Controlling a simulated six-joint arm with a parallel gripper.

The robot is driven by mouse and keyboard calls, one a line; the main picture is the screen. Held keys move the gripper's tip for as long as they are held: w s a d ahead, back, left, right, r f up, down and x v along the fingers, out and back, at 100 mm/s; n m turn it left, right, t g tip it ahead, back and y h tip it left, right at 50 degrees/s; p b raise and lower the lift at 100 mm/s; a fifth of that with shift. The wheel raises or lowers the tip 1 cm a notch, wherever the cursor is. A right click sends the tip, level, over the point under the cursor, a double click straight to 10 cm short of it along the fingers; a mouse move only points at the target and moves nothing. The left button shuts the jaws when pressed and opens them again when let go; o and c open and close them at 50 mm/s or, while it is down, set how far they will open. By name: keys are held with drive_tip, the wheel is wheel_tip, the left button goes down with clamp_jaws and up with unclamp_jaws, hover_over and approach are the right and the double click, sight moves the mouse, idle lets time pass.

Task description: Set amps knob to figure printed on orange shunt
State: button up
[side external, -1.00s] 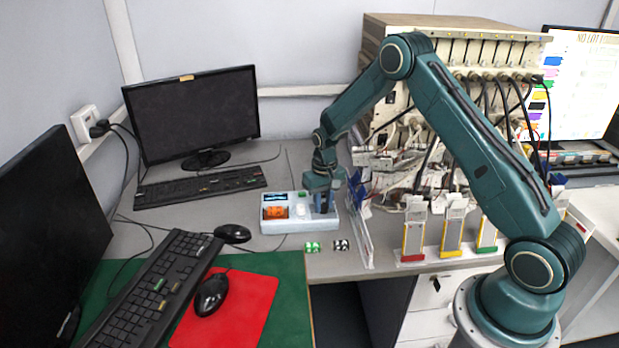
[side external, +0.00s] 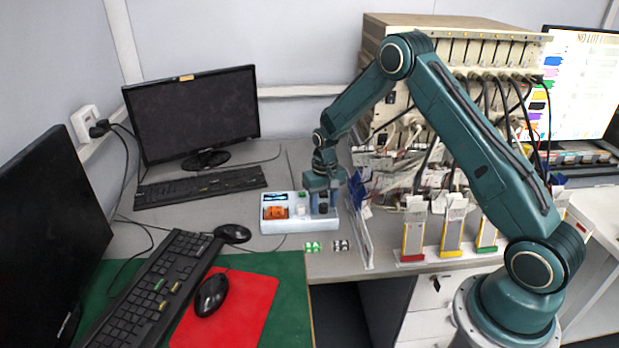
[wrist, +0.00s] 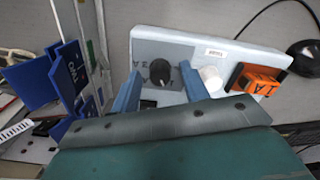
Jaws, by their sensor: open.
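The black amps knob (wrist: 160,73) stands on a grey panel of a white-blue box (side external: 300,227). Its white pointer line shows in the wrist view, with figures marked "A" beside it that are partly hidden. The orange shunt (wrist: 257,80) sits on the same box; its print appears upside down and looks like "1A". It also shows in the side view (side external: 276,212). My gripper (side external: 322,202) is open above the knob, its blue fingers on either side. Gaps show between the fingers and the knob in the wrist view.
A white round knob (wrist: 211,78) stands between the black knob and the shunt, close to one finger. Blue cards (wrist: 67,72) and a clear upright panel (side external: 361,232) stand beside the box.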

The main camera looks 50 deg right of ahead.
wheel_tip(320, 180, up, 14)
idle(0.7)
drive_tip(key=shift+f, duration=0.1)
wheel_tip(320, 180, up, 9)
drive_tip(key=n+t, duration=0.1)
hover_over(324, 205)
drive_tip(key=s+a, duration=0.4)
drive_tip(key=s+a+r+n+t, duration=0.1)
drive_tip(key=s+a+r, duration=0.3)
drive_tip(key=s+r, duration=0.25)
drive_tip(key=s+a+r+n+t, duration=0.1)
drive_tip(key=s+a, duration=0.1)
drive_tip(key=s, duration=0.8)
drive_tip(key=s+a+r+n+t, duration=0.1)
drive_tip(key=s+a+t, duration=0.1)
drive_tip(key=s, duration=0.8)
drive_tip(key=shift+s+a+n+t, duration=0.3)
drive_tip(key=shift+s+a+n, duration=0.1)
drive_tip(key=shift+a, duration=0.2)
